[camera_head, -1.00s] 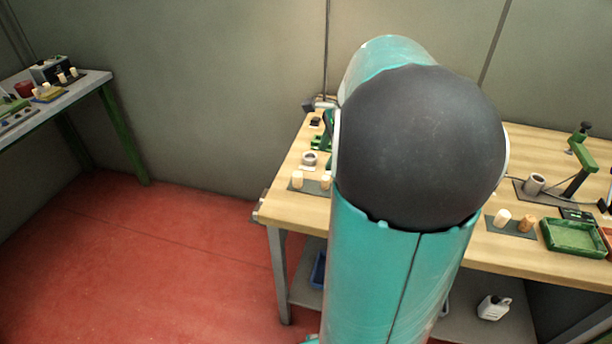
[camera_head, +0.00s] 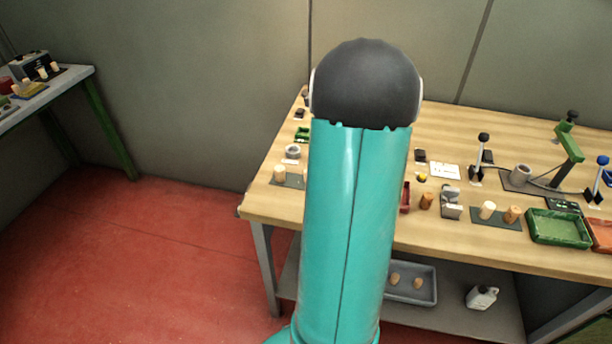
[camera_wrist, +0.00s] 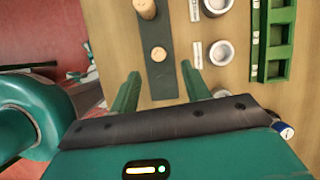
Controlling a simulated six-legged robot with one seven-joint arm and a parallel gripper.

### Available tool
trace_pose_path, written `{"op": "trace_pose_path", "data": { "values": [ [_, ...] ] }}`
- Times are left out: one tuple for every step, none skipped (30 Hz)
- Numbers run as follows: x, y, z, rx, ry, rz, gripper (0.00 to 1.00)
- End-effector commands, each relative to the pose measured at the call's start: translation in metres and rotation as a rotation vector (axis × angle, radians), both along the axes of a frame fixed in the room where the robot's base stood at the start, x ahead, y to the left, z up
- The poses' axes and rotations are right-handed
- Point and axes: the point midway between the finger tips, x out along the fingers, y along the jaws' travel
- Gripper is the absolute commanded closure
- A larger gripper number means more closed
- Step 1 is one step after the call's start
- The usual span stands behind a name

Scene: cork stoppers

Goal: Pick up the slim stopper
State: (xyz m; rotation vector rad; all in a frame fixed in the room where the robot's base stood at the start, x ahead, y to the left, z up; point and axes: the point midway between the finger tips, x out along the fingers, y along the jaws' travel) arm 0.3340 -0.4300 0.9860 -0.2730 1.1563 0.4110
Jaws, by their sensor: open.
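In the wrist view my gripper (camera_wrist: 160,70) is open, its two green fingers apart with nothing between them. A pale cork stopper (camera_wrist: 158,54), seen nearly end-on, stands on a dark grey mat (camera_wrist: 160,80) just beyond the fingertips. A second cork stopper (camera_wrist: 146,8) stands on the same mat at the top edge, partly cut off. In the head view one pale stopper (camera_head: 279,173) shows on the left mat; my arm hides its neighbour. A pale stopper (camera_head: 487,210) and a browner one (camera_head: 512,214) stand on another mat. I cannot tell which stopper is the slim one.
Beside the near mat are grey rings (camera_wrist: 220,52) and a green holder with square pockets (camera_wrist: 277,45). On the bench's right are a green tray (camera_head: 558,229), a green stand (camera_head: 570,145) and an orange tray (camera_head: 601,234). A grey bin (camera_head: 412,284) sits on the lower shelf.

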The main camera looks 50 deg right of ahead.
Motion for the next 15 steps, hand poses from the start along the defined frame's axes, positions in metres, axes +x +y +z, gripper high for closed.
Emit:
{"op": "trace_pose_path", "data": {
  "values": [
    [0.003,0.002,-0.010,0.002,0.001,0.000,0.53],
    [0.005,0.004,-0.016,0.003,0.001,0.000,0.53],
    [0.007,0.004,-0.022,0.003,0.001,0.000,0.53],
    [0.009,0.005,-0.026,0.003,0.001,0.000,0.53],
    [0.011,0.006,-0.030,0.002,0.001,0.001,0.53],
    [0.013,0.006,-0.033,0.000,0.000,0.001,0.53],
    [0.014,0.007,-0.036,0.000,0.000,0.001,0.53],
    [0.014,0.007,-0.037,0.000,0.000,0.002,0.53],
    [0.015,0.007,-0.039,0.000,0.000,0.002,0.53],
    [0.016,0.008,-0.041,0.000,0.000,0.002,0.53],
    [0.016,0.008,-0.043,0.000,0.000,0.002,0.53],
    [0.017,0.009,-0.048,0.001,0.000,0.003,0.53],
    [0.018,0.010,-0.051,0.002,0.001,0.003,0.53],
    [0.019,0.011,-0.056,0.002,0.000,0.003,0.53],
    [0.020,0.012,-0.063,0.003,0.001,0.003,0.53]
  ]
}}
